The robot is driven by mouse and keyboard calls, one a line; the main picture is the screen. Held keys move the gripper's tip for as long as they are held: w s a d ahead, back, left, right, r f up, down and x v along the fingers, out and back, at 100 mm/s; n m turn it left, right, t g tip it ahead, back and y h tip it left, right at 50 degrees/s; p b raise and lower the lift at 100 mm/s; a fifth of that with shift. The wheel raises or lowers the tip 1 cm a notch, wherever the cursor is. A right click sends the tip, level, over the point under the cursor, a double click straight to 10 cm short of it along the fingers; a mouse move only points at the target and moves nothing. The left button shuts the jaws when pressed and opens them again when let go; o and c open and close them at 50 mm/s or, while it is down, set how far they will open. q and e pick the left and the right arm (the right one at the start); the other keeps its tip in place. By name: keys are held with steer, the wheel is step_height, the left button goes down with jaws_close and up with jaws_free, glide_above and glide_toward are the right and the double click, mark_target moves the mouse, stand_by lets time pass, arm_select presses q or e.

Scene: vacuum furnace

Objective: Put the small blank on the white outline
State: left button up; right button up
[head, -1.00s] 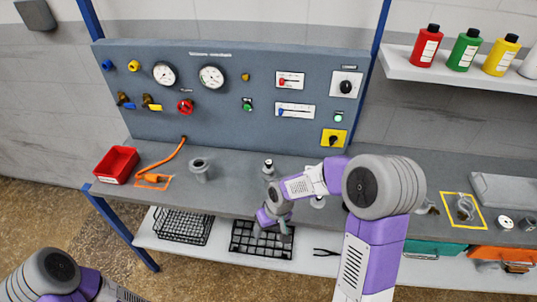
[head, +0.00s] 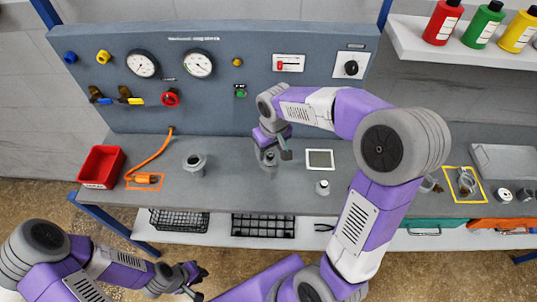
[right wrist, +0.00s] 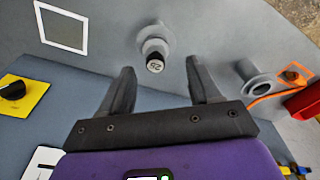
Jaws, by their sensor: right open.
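The white outline (head: 320,159) is an empty square on the bench; it also shows in the right wrist view (right wrist: 62,27). A grey stepped metal cylinder (head: 270,168) stands upright left of it, and its marked end (right wrist: 155,62) shows just beyond my fingers in the wrist view. A second, low metal piece (head: 322,188) stands in front of the outline. Which one is the small blank I cannot tell for sure. My right gripper (head: 272,150) is open, above the stepped cylinder and apart from it. My left gripper (head: 197,282) is open and empty at the lower left.
A grey flanged fitting (head: 195,163), an orange hose fitting (head: 147,179) and a red bin (head: 101,167) stand left. The control panel (head: 215,108) rises behind. A yellow outline (head: 450,185) with a part in it lies right. Wire baskets (head: 262,226) stand on the lower shelf.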

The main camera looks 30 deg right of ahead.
mark_target(270, 155)
steer(key=f, duration=0.3)
steer(key=w+f, duration=0.1)
steer(key=shift+d+f+b, duration=0.3)
steer(key=shift+f+b, duration=0.05)
jaws_close()
